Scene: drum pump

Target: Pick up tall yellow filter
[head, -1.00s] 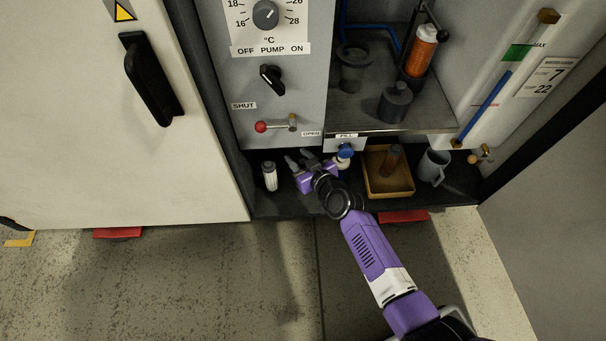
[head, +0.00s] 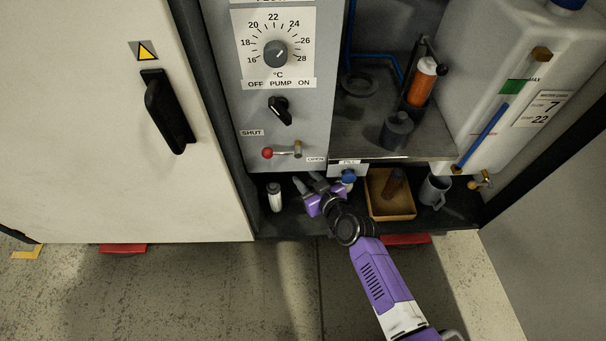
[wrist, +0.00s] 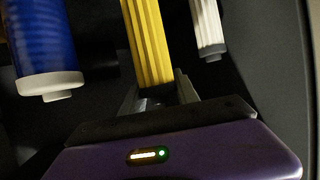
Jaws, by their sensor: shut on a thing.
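The tall yellow filter (wrist: 150,45) is a ribbed yellow cylinder in the middle of the wrist view, its top running out of the picture. My gripper (wrist: 158,98) is shut on its near end, one finger on each side. In the head view my gripper (head: 312,188) is in the low bay of the cabinet, under the panel. The yellow filter cannot be made out there, hidden by my gripper and the panel edge.
A white filter (head: 274,197) stands left of my gripper; it is also in the wrist view (wrist: 209,28). A blue filter with a white end (wrist: 42,50) is close on the other side. A tan tray (head: 391,208) and grey mug (head: 434,190) stand to the right. The red-knobbed lever (head: 281,152) is above.

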